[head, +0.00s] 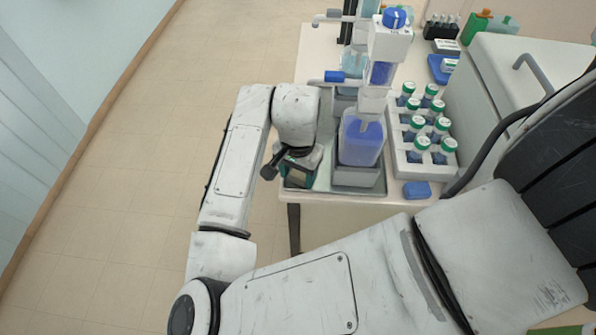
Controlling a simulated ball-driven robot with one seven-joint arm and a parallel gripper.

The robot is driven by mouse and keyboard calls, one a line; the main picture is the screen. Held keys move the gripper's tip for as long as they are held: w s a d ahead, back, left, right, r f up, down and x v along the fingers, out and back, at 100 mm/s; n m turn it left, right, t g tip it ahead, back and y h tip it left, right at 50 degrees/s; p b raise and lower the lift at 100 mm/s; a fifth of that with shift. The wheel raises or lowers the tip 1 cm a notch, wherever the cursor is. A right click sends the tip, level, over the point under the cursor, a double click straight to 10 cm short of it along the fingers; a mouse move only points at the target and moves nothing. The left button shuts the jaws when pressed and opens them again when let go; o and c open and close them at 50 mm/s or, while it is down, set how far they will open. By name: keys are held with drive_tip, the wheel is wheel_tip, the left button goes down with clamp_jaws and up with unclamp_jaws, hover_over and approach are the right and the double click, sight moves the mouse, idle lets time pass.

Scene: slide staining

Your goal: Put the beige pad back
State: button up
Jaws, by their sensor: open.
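My gripper (291,166) is at the front left corner of the table, over the left end of a shallow metal tray (345,191). Its jaws are open, but the fingertips are mostly hidden by the wrist and are small in the picture. A small dark green and brownish item (299,178) shows right under the gripper; I cannot tell what it is or whether they touch. I cannot make out the beige pad for certain; it may be hidden under my gripper.
A clear container of violet liquid (361,139) stands just right of my gripper, below a dispenser with a blue knob (395,17). A white rack (425,170) holds several green-capped bottles. A blue pad (417,190) lies at the front edge. A white cabinet (500,65) stands at right.

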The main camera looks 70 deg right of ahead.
sight(300, 176)
drive_tip(key=shift+s+f, duration=0.2)
drive_tip(key=shift+s, duration=0.15)
drive_tip(key=shift+r+p, duration=0.35)
wheel_tip(300, 176, up, 8)
drive_tip(key=shift+w+r, duration=0.1)
drive_tip(key=shift+w, duration=0.05)
idle(0.4)
